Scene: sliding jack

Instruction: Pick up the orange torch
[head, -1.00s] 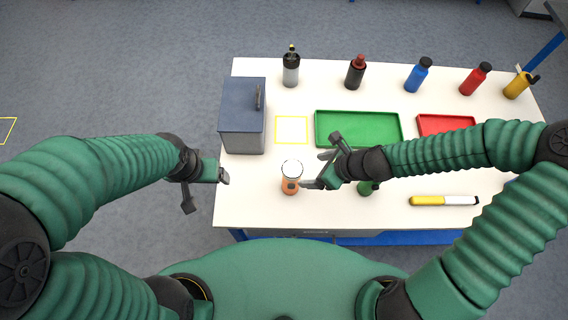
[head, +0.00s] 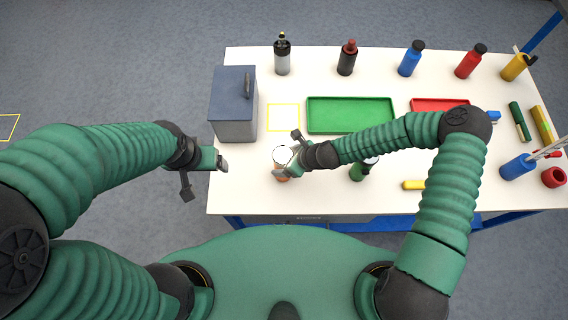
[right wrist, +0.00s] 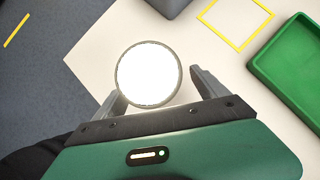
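The orange torch (head: 281,157) stands upright near the table's front left, its white lens facing up. In the right wrist view the torch's round white top (right wrist: 149,75) sits between the two fingers of my right gripper (right wrist: 160,88). The fingers are apart, with a clear gap on the right side; the left finger is close to the torch or touching it. In the head view my right gripper (head: 287,157) is at the torch and hides part of its body. My left gripper (head: 222,163) is off the table's left edge, empty; its finger gap is unclear.
A blue-grey box (head: 233,105) stands behind and left of the torch. A yellow square outline (head: 284,104) and green tray (head: 350,128) lie behind it. Several bottles line the back edge.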

